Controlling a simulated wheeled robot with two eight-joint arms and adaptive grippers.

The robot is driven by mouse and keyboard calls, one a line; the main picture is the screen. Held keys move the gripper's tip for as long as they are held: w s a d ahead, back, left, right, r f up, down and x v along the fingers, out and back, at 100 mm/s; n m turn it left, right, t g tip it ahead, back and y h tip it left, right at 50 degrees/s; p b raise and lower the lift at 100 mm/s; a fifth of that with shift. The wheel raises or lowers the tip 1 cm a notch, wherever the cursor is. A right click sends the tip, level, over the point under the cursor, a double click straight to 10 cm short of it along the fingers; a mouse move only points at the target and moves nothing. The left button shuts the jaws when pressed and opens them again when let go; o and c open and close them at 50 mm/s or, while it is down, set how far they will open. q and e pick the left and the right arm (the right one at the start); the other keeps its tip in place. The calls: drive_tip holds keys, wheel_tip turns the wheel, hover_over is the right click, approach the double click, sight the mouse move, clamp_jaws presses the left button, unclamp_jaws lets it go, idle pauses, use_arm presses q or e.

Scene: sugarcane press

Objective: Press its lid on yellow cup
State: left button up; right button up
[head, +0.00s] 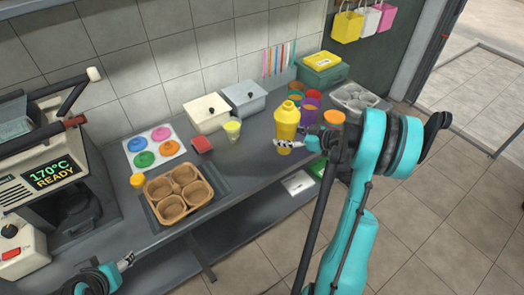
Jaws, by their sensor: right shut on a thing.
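My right gripper (286,145) is shut on a tall yellow shaker-like container (287,118), upright at the counter's front. My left gripper (125,262) is low at the bottom left, away from the cup; its jaw opening is unclear.
A brown cup carrier (180,190) with empty pockets is on the counter. A small red block (202,145) sits by the sheet. Several coloured cups and a grey tray (358,98) stand at the right.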

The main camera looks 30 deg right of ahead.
drive_tip(key=f+b+x, duration=0.1)
drive_tip(key=b+x, duration=0.1)
drive_tip(key=x, duration=0.9)
drive_tip(key=shift+f+b, duration=0.3)
drive_tip(key=shift+f, duration=0.2)
drive_tip(key=shift+s, duration=0.1)
wheel_tip(320, 180, down, 4)
drive_tip(key=shift+f+b, duration=0.1)
drive_tip(key=shift+b, duration=0.85)
drive_tip(key=shift+f, duration=0.1)
drive_tip(key=o, duration=1.7)
